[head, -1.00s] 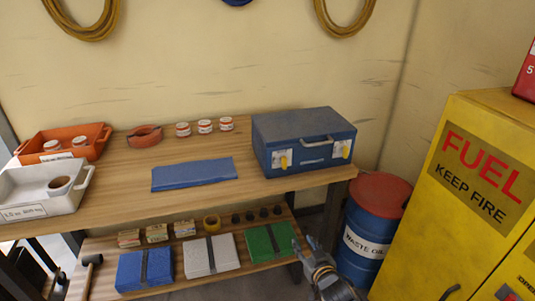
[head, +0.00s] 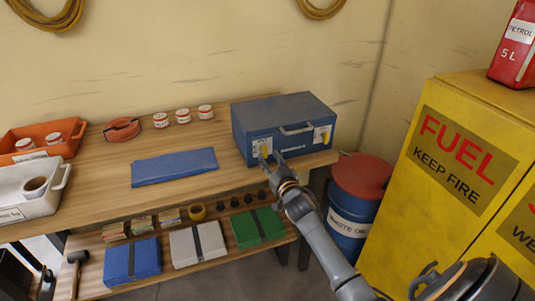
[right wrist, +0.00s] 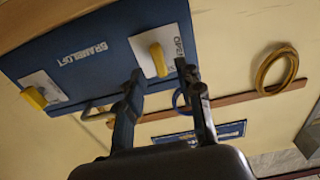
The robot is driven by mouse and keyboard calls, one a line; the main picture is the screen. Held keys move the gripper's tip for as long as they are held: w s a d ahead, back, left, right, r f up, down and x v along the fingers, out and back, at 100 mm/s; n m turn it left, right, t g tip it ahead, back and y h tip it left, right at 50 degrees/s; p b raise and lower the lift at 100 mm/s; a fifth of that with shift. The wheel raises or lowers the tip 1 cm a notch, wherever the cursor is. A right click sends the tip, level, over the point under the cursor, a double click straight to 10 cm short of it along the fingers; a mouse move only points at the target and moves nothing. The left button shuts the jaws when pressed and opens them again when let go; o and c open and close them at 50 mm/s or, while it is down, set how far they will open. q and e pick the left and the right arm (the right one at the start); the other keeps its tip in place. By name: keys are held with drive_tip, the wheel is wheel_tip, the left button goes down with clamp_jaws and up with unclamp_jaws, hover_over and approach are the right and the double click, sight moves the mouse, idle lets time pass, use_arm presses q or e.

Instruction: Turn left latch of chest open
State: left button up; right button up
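The blue chest (head: 285,108) stands at the right end of the workbench with its lid closed. Its left latch (head: 262,147) is a yellow handle on a pale plate, partly hidden by my gripper. The right latch (head: 322,136) is in plain view. My right gripper (head: 270,159) is at the chest's front by the left latch. In the right wrist view, which is turned over, the left latch (right wrist: 159,60) lies between the two parted fingertips of the gripper (right wrist: 160,72). I cannot tell whether they touch it. The right latch (right wrist: 34,97) is farther left there. My left gripper is out of view.
A blue folded cloth (head: 174,167) lies left of the chest on the workbench (head: 110,205). A waste oil drum (head: 350,215) and a yellow fuel cabinet (head: 400,210) stand to the right. Cases and small items fill the lower shelf.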

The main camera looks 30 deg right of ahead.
sight(264, 150)
drive_tip(key=shift+x, duration=1.25)
drive_tip(key=shift+c, duration=0.2)
clamp_jaws()
